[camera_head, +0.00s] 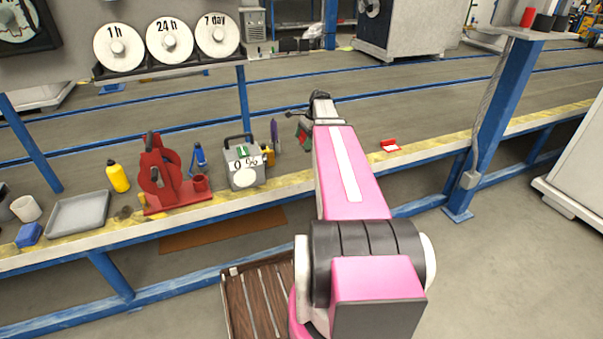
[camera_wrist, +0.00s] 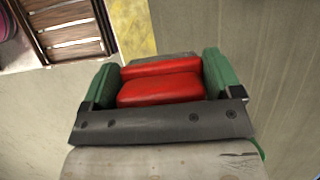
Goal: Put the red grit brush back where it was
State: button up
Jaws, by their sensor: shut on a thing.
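My gripper (camera_wrist: 158,80) is shut on the red grit brush (camera_wrist: 160,88), whose red body sits between the two green fingers in the wrist view. A grey edge shows just beyond the red part. In the head view my gripper (camera_head: 305,127) is over the workbench, right of the grey box with the "0 %" label, and is partly hidden by my pink arm. A small red and white item (camera_head: 390,146) lies on the bench to the right of my arm; I cannot tell exactly what it is.
The grey box (camera_head: 243,165), a red stand (camera_head: 170,180), a yellow bottle (camera_head: 118,177) and a grey tray (camera_head: 78,214) stand along the bench's near edge to the left. A blue post (camera_head: 490,115) rises at the right. The bench right of my arm is mostly clear.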

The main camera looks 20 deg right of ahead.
jog(key=shift+s+a+f, duration=0.1)
jog(key=shift+s+a, duration=0.05)
jog(key=shift+s, duration=0.05)
jog(key=shift+f, duration=0.35)
notch_tip(320, 180, down, 9)
jog(key=shift+f, duration=0.1)
jog(key=o, duration=0.7)
